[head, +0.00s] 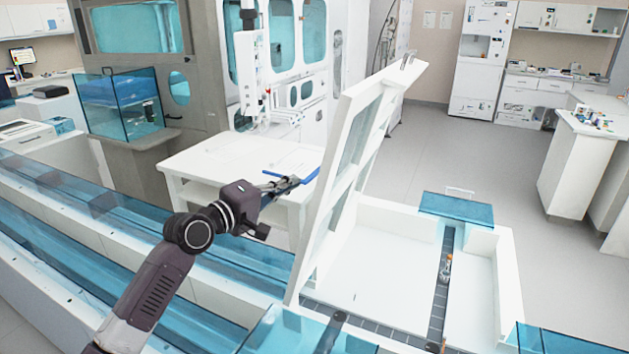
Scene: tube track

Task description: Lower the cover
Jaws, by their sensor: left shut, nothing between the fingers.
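The cover (338,135) is a white frame with glassy panes. It stands raised and steeply tilted on the left side of an open white box (380,262), with a small metal handle (408,60) at its top edge. My left gripper (298,181) is on the left side of the cover, about halfway up. Its fingers are closed and empty, pointing right towards the cover's frame. I cannot tell whether the fingertips touch it. My right gripper is not in view.
Inside the box a dark track (438,285) carries a small orange and white item (446,268). A blue glass piece (456,208) covers the track at the box's back edge. A white table (205,160) stands behind my left gripper. Glass-topped track channels (75,185) run along the left.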

